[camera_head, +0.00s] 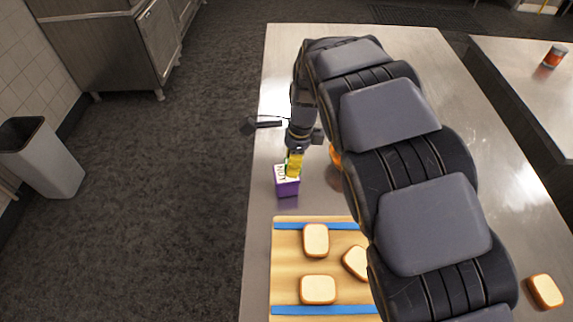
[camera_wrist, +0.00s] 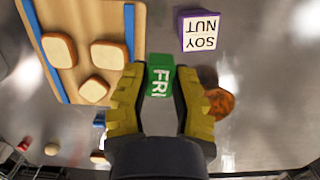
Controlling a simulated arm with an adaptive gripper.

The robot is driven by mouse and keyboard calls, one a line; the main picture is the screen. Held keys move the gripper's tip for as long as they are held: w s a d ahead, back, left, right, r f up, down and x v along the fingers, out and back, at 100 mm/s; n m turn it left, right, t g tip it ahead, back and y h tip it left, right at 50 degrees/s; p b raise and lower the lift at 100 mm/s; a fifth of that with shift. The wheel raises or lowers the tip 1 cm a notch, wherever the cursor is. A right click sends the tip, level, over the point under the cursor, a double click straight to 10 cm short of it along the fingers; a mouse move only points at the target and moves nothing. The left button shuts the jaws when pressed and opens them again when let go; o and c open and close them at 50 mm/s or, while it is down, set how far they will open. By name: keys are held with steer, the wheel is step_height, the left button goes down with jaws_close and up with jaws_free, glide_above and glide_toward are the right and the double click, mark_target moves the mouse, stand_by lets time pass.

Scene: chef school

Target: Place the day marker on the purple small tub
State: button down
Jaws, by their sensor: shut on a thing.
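The day marker is a small green block with white "FRI" lettering (camera_wrist: 159,80), between the yellow fingertips of my gripper (camera_wrist: 155,100) in the wrist view. My gripper is shut on it. The purple small tub (camera_wrist: 199,31) has a white face reading "SOY NUT" and stands upright on the metal table. In the wrist view the tub is apart from the marker, up and to the right. In the head view my gripper (camera_head: 294,164) overlaps the back edge of the purple tub (camera_head: 287,187); the marker is mostly hidden there.
A wooden board (camera_head: 290,259) with blue strips and several bread slices lies in front of the tub. A round orange thing (camera_wrist: 219,103) sits beside my gripper, partly hidden by my arm in the head view. Another slice (camera_head: 545,291) lies at the right. The table's left edge is close to the tub.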

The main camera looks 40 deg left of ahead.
steer(key=w+a+f, duration=0.1)
steer(key=a+f, duration=0.1)
steer(key=w+a+f, duration=0.1)
steer(key=f, duration=0.1)
steer(key=w+a+f, duration=0.2)
steer(key=shift+a+f, duration=0.3)
steer(key=shift+f, duration=1.65)
steer(key=shift+f, duration=0.15)
steer(key=c, duration=1)
jaws_free()
steer(key=shift+o, duration=0.2)
step_height(320, 180, up, 12)
steer(key=d, duration=0.1)
steer(key=shift+w, duration=0.45)
